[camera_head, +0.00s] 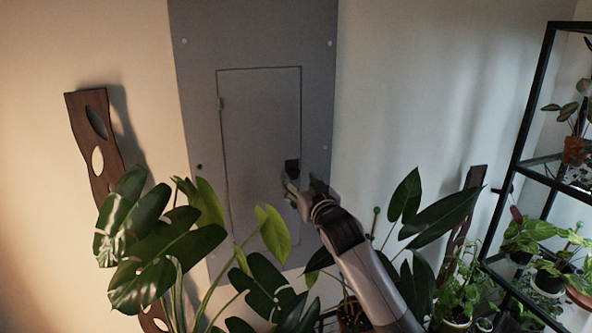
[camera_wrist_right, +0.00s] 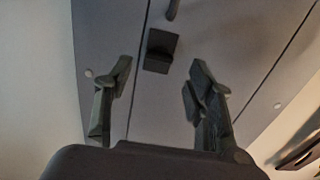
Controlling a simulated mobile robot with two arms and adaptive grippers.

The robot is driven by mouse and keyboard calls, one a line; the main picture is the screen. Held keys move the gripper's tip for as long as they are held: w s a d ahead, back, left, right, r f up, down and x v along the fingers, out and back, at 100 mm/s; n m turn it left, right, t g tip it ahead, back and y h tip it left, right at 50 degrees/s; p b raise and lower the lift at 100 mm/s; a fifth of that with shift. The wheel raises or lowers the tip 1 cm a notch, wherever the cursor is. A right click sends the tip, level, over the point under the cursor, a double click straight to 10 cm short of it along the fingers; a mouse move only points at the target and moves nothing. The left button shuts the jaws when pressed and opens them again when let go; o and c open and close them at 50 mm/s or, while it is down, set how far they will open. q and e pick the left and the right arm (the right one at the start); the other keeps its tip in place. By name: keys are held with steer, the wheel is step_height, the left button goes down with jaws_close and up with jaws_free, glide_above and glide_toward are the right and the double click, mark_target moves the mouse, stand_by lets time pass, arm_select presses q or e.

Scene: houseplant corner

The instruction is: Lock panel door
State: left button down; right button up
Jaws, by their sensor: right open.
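The grey electrical panel (camera_head: 316,100) is mounted on the wall. Its door (camera_head: 261,130) looks flush with the frame. A small dark latch (camera_head: 291,166) sits at the door's right edge. My right gripper (camera_head: 294,184) is just below the latch, close to the panel. In the right wrist view, my open right gripper (camera_wrist_right: 158,82) has its fingers apart with nothing between them. The black latch (camera_wrist_right: 160,50) lies beyond the fingertips, roughly centred between them. Whether any finger touches the panel is hard to tell. My left gripper is out of view.
Large-leaved plants (camera_head: 150,240) stand in front of the panel's lower left. More leaves (camera_head: 440,218) are right of my right arm. A black shelf (camera_head: 526,110) with potted plants stands at the far right. A wooden plank with holes (camera_head: 92,130) is on the left wall.

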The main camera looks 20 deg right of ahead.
mark_target(294, 173)
steer(key=shift+w+p, duration=0.55)
steer(key=shift+w, duration=1.4)
steer(key=shift+c, duration=0.4)
steer(key=c, duration=1.1)
